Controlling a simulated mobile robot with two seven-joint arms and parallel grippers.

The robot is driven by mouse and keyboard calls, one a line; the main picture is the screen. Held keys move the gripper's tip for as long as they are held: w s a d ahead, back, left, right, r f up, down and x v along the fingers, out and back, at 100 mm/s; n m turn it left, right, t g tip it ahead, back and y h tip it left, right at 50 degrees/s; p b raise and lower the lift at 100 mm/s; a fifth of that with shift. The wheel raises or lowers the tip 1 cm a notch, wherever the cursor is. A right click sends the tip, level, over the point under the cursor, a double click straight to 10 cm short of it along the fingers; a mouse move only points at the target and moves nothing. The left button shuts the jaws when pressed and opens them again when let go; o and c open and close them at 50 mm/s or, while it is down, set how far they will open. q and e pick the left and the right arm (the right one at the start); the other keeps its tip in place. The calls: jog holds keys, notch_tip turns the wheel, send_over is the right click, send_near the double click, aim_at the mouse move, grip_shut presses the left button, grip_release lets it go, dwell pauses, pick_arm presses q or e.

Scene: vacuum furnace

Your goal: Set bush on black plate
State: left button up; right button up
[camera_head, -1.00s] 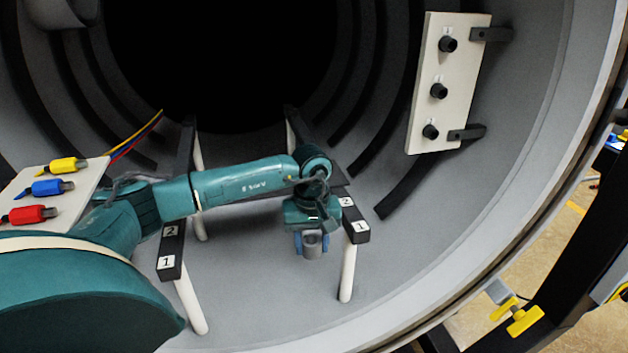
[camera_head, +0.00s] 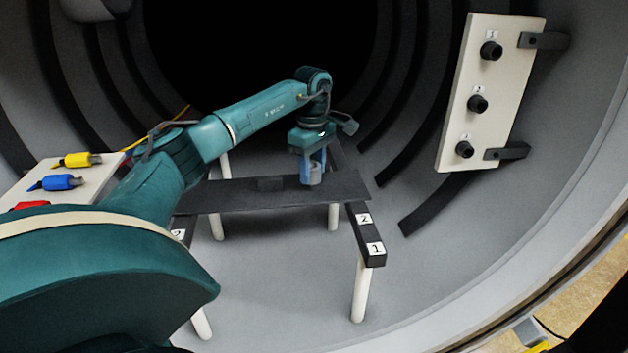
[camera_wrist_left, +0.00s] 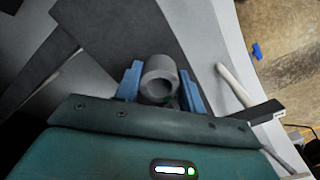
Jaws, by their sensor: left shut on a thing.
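The grey, hollow cylindrical bush (camera_head: 312,178) is held upright between the blue fingers of my left gripper (camera_head: 313,165). It also shows in the left wrist view (camera_wrist_left: 158,80), with a finger on each side and its round opening facing the camera. The flat black plate (camera_head: 230,197) lies across two dark rails inside the furnace. In the head view the bush overlaps the right part of the plate; I cannot tell whether it touches it. In the left wrist view the plate (camera_wrist_left: 120,35) lies beyond the bush. My right gripper is not in view.
A small dark block (camera_head: 270,184) sits on the plate, left of the bush. The right rail (camera_head: 366,235) carries labels 2 and 1. A white panel with black knobs (camera_head: 490,95) is on the right wall. A pale board (camera_head: 100,172) with coloured connectors is at left.

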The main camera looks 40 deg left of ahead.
aim_at(313, 181)
pick_arm(q)
jog(key=shift+f, duration=1.85)
jog(key=o, duration=1.2)
jog(key=shift+f, duration=0.15)
jog(key=shift+c, duration=0.2)
